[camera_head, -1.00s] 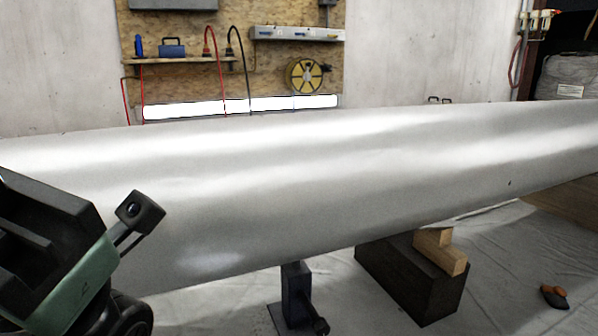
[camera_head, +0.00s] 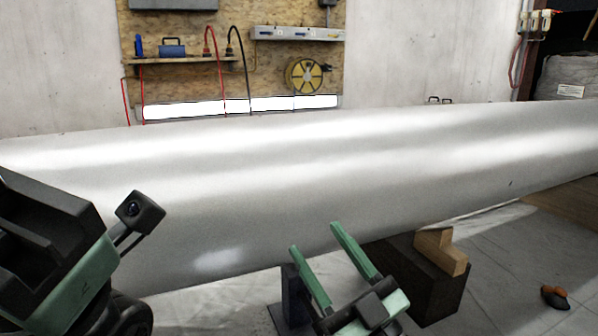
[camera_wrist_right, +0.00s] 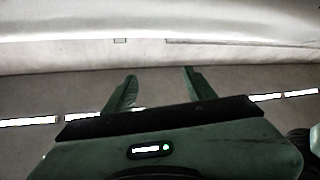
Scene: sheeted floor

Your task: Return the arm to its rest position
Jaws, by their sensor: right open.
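My right gripper (camera_head: 314,237) is in the lower middle of the head view, in front of the lower edge of a long white, smooth curved body (camera_head: 330,170). Its two green fingers are apart, point up and away, and hold nothing. In the right wrist view the gripper (camera_wrist_right: 159,74) also shows its fingers spread with nothing between them. The pale curved surface (camera_wrist_right: 170,55) fills the upper part of that view. I cannot tell the exact gap between fingertips and surface. My left arm shows at the left edge of the head view; its fingers are not visible.
A dark block (camera_head: 440,295) with a wooden piece (camera_head: 440,252) on it stands under the body, beside a dark stand (camera_head: 290,300). An orange-and-black tool (camera_head: 554,298) lies on the sheeted floor (camera_head: 510,260). A tool board (camera_head: 270,75) hangs behind.

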